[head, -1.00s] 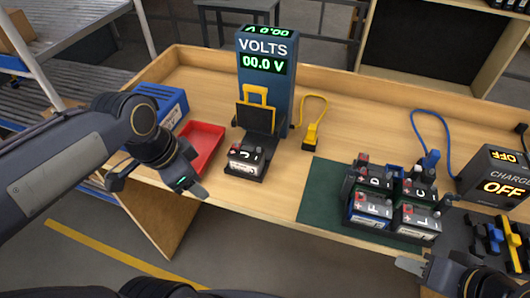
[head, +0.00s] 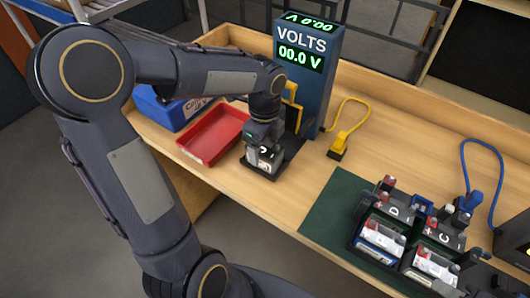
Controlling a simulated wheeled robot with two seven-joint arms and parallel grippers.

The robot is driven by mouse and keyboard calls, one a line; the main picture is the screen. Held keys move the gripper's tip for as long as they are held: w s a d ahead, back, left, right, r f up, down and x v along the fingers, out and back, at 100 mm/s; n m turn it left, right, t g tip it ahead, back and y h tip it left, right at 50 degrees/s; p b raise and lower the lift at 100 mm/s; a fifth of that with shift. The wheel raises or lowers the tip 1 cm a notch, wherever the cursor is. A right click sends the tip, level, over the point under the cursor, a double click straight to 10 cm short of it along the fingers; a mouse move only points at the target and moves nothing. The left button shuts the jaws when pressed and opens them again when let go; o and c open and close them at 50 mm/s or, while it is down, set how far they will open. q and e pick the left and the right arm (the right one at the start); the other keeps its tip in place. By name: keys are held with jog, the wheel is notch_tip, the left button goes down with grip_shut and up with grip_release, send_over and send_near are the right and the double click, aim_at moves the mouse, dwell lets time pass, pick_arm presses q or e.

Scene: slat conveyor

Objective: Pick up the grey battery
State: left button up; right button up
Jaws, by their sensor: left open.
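A battery with a dark top and a pale grey front (head: 263,161) sits upright in the black cradle (head: 262,172) at the foot of the blue volt meter. I take it to be the grey battery. My left gripper (head: 264,143) is over it from above, with its open jaws at the battery's top. The fingers and wrist hide part of the battery, and I cannot tell whether they touch it.
The volt meter (head: 308,55) reads 00.0 V behind the cradle. A red tray (head: 213,137) and a blue box (head: 165,108) stand left of it. A yellow plug (head: 338,148) lies to the right. Several batteries stand in a rack on the green mat (head: 325,212).

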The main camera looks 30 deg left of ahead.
pick_arm(q)
jog(key=shift+f, duration=0.5)
jog(key=c, duration=1.3)
jog(key=shift+r, duration=0.1)
